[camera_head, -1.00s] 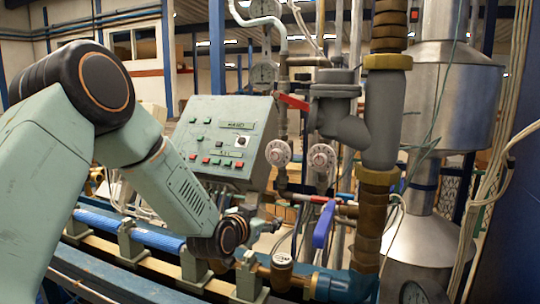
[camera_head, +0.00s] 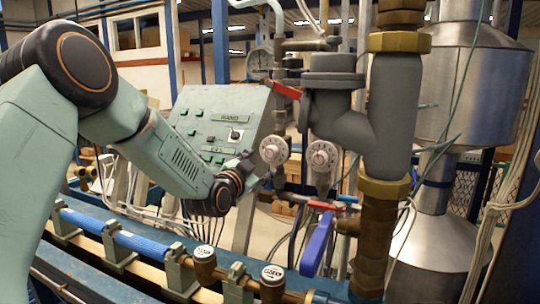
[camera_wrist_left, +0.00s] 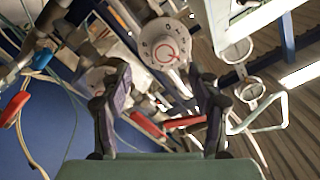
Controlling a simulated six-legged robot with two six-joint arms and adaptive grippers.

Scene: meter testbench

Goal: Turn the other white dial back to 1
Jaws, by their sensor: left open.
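Two white dials on vertical pipes show in the head view: a left dial (camera_head: 273,150) and a right dial (camera_head: 322,156). My left gripper (camera_head: 252,168) is close to the left dial, just to its left and slightly below. In the left wrist view a white dial (camera_wrist_left: 163,47) with a red ring and dark marks lies ahead, between and beyond the open fingers (camera_wrist_left: 160,82). The fingers appear apart from it, with nothing between them. The numbers on the dials are too small to read. My right gripper is not in view.
A red lever (camera_head: 284,88) is above the dials and a blue lever (camera_head: 317,243) below. A thick grey pipe (camera_head: 390,120) stands right of them.

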